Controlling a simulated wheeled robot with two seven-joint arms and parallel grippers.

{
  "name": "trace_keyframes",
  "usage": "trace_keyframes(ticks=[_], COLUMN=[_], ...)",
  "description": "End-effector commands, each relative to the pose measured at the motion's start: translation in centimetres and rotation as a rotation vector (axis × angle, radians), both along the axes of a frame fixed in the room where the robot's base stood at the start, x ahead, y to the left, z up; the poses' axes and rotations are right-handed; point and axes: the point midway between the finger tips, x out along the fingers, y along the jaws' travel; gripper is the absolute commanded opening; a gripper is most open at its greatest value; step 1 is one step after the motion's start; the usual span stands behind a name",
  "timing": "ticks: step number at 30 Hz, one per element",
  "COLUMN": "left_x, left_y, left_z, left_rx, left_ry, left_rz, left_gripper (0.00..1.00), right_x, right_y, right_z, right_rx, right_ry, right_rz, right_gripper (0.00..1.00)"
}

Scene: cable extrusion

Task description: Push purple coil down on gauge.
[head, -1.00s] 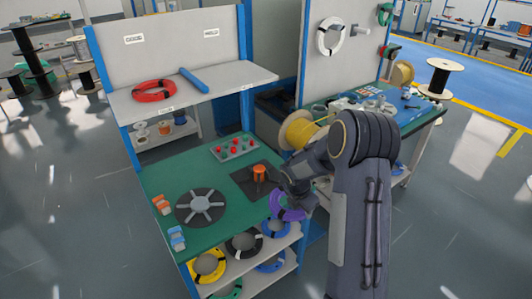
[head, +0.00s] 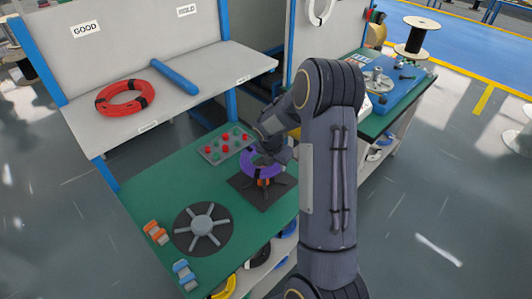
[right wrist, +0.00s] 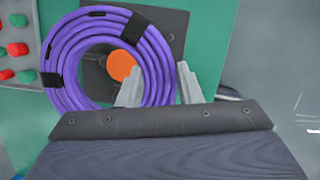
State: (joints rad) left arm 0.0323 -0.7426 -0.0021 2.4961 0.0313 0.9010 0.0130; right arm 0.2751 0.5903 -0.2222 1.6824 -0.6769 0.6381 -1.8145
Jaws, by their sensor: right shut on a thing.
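The purple coil (head: 262,165) with black bands is held by my right gripper (head: 272,152), at the gauge. In the right wrist view the two light fingers (right wrist: 160,88) are shut on the near right side of the coil (right wrist: 72,62). The gauge is a dark square plate (head: 247,190) with an orange post (head: 263,182). The post's orange top (right wrist: 121,66) shows through the coil's opening, right of its middle. In the head view, orange shows below the coil. I cannot tell whether the coil is around the post or just above it. My left gripper is out of view.
A grey panel (head: 226,143) with red and green buttons lies behind the gauge. A dark round disc (head: 203,230) with grey spokes lies left on the green table (head: 150,195). The shelf (head: 190,105) above holds a red coil (head: 125,98) and a blue bar (head: 174,76).

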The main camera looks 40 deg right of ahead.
Motion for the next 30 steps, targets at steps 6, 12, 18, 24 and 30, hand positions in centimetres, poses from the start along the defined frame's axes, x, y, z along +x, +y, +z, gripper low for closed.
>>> trace_keyframes(ticks=[6, 12, 18, 24, 30], left_x=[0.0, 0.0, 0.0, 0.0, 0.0], left_y=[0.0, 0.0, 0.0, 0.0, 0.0], left_z=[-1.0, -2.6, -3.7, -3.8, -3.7], left_rx=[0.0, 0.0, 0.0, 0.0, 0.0], left_ry=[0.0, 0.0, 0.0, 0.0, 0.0], left_rz=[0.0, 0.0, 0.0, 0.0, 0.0], left_gripper=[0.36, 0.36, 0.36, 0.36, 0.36], right_x=[0.0, 0.0, 0.0, 0.0, 0.0], right_y=[0.0, 0.0, 0.0, 0.0, 0.0], right_z=[-1.1, -3.1, -4.5, -4.6, -4.5], right_rx=[0.0, 0.0, -0.001, -0.001, 0.0], right_ry=[0.0, -0.001, -0.001, -0.001, -0.001], right_rz=[0.0, 0.0, -0.001, -0.001, -0.001], right_gripper=[0.03, 0.03, 0.03, 0.03, 0.03])
